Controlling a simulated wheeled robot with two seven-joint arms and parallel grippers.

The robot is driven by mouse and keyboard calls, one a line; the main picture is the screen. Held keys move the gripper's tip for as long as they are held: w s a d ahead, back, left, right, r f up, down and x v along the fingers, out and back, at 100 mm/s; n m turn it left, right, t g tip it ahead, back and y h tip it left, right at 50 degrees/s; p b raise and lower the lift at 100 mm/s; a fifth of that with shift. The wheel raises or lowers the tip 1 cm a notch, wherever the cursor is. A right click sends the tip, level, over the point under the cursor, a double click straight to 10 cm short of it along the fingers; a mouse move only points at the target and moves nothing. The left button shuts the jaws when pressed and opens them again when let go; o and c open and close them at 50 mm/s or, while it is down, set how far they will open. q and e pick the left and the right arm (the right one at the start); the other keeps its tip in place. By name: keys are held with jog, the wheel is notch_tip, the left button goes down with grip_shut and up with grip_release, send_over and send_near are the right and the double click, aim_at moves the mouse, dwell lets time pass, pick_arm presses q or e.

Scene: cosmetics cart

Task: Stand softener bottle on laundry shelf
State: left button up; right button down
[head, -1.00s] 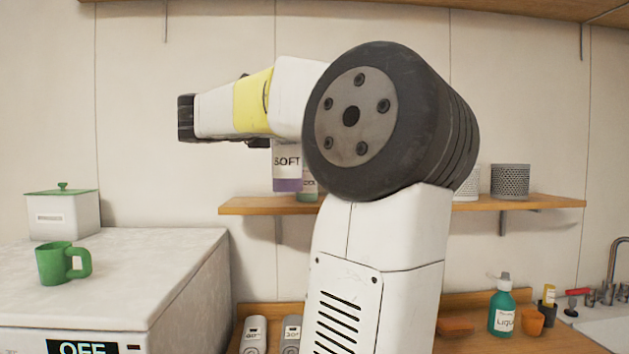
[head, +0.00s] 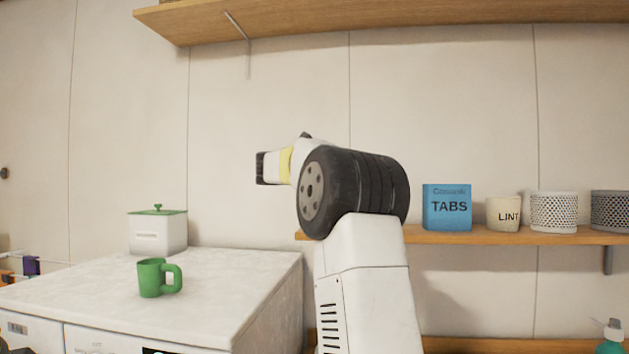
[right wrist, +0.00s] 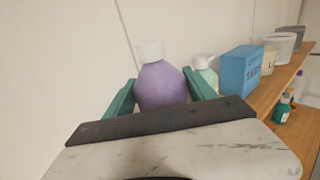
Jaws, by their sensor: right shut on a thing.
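The softener bottle (right wrist: 162,88) is purple with a white cap, and stands between the teal fingers of my right gripper (right wrist: 160,82) in the right wrist view. The gripper is shut on its body. The bottle's base is hidden, so I cannot tell whether it touches the shelf. The wooden laundry shelf (head: 470,237) runs along the wall at the right of the head view, its left part behind my right arm. In the head view, the bottle and right fingers are not visible. My left gripper is not in view.
A pale green bottle (right wrist: 206,72) with a white cap is close beside the softener. On the shelf are a blue TABS box (head: 447,207), a LINT cup (head: 503,214) and perforated baskets (head: 554,211). A green mug (head: 154,278) and lidded white box (head: 158,233) sit on a machine.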

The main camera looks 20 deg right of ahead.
jog(key=shift+f, duration=1.15)
jog(key=shift+c, duration=1.5)
grip_release()
jog(key=v, duration=1.2)
